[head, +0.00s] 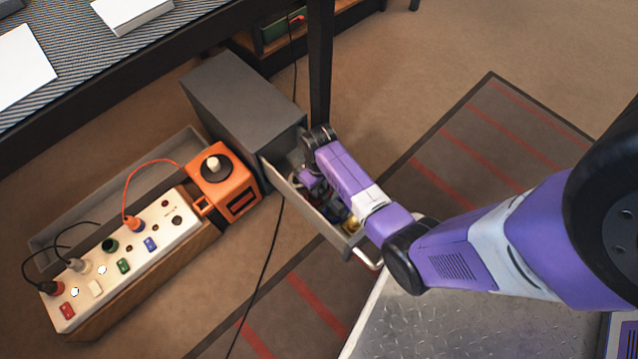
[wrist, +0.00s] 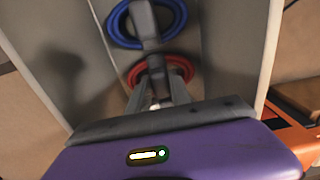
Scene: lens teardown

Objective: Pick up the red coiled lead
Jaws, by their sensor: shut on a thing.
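The red coiled lead (wrist: 185,72) lies in an open grey drawer (wrist: 232,45), in the wrist view just ahead of my fingers. My gripper (wrist: 158,88) reaches down into the drawer, shut on the near part of the red coiled lead by its grey middle piece. A blue coiled lead (wrist: 121,35) lies just beyond it, with a grey piece across its middle. In the head view my purple hand is partly inside the drawer (head: 300,196), and my arm hides the fingertips and the red lead.
The drawer slides from a grey cabinet (head: 235,98) beside a table leg (head: 320,65). An orange device (head: 222,184) and a white socket panel (head: 125,257) stand to the left. A yellow item (head: 351,222) lies at the drawer's front. A black cable crosses the floor.

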